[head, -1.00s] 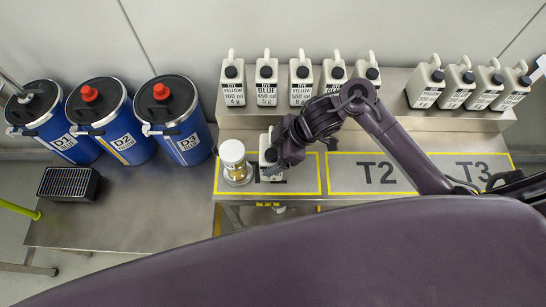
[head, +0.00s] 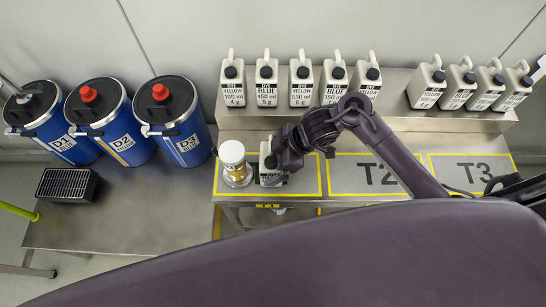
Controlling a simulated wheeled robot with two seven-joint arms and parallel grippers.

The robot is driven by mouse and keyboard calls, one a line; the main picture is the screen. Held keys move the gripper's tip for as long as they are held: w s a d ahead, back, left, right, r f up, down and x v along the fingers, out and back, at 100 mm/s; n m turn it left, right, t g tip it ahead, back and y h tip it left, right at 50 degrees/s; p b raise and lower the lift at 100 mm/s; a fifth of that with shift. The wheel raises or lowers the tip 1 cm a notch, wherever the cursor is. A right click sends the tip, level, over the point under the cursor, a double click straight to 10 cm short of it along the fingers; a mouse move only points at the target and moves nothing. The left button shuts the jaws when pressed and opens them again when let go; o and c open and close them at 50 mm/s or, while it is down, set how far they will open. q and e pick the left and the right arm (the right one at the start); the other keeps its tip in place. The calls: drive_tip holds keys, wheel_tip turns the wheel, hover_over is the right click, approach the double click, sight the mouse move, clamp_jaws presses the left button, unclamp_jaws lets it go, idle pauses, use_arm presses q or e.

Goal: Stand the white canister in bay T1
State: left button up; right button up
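The white canister (head: 266,160) stands in bay T1 (head: 308,190), the yellow-outlined rectangle at the left end of the bench. It looks upright, and its dark cap and part of its label show. My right gripper (head: 278,164) is right beside the canister, on its right side. The fingers are dark and partly hidden by the wrist, so I cannot tell whether they are closed on it. A white-topped, brass-coloured cylinder (head: 233,160) stands just left of the canister, also in T1. My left gripper is not in view.
Several labelled dye canisters (head: 300,82) line the raised shelf behind, with another group (head: 458,85) farther right. Bays T2 (head: 350,185) and T3 (head: 476,172) hold no canisters. Blue drums (head: 182,130) and a black grated box (head: 68,185) are at left.

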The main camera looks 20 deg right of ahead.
drive_tip(key=p+v, duration=0.1)
drive_tip(key=v, duration=1.1)
drive_tip(key=shift+r+p, duration=0.2)
drive_tip(key=shift+p, duration=0.1)
